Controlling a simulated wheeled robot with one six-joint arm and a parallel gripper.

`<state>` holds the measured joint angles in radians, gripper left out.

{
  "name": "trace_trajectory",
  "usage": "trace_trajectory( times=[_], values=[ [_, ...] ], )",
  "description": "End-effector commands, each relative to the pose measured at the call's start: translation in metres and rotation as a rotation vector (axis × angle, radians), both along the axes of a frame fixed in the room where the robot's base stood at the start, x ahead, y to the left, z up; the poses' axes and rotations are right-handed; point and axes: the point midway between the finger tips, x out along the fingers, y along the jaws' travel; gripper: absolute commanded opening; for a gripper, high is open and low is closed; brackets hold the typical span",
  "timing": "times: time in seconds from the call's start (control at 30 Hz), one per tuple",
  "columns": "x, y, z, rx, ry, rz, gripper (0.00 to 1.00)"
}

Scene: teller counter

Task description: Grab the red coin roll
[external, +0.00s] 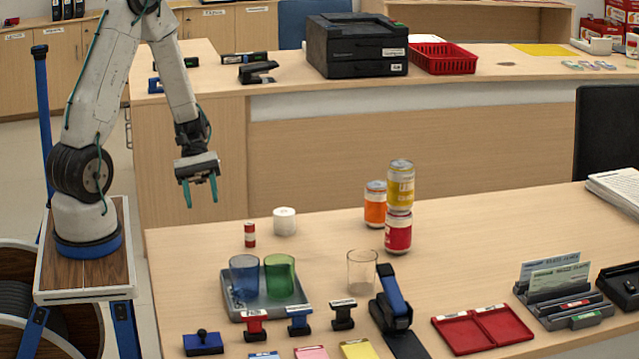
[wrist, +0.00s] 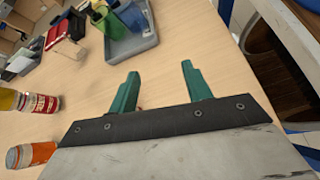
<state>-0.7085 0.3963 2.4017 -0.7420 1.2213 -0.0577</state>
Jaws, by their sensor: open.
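The red coin roll (external: 250,235) is a small upright cylinder, red with a pale band, near the left back part of the front counter in the external view. My gripper (external: 202,200) hangs in the air to the left of the roll and higher, with its green fingers pointing down. In the wrist view the fingers of my gripper (wrist: 160,69) are spread apart, with only bare counter between their tips. I cannot make out the whole coin roll there; a small reddish patch shows by the base of the left finger, too little to identify.
A white roll (external: 285,221) stands just right of the coin roll. A grey tray (external: 265,312) with blue (external: 244,275) and green (external: 280,276) cups is in front. An orange can (external: 375,204) and a yellow can (external: 400,184) stacked on a red can (external: 398,232) stand further right.

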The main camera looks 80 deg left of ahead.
Motion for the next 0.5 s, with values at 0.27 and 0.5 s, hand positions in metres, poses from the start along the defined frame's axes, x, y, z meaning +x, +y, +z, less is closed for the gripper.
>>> trace_trajectory(
  times=[0.27,0.5],
  values=[
    [0.043,0.036,-0.069,-0.21,0.134,0.472,0.49],
    [0.079,0.052,-0.072,-0.246,0.13,0.653,0.49]
  ],
)
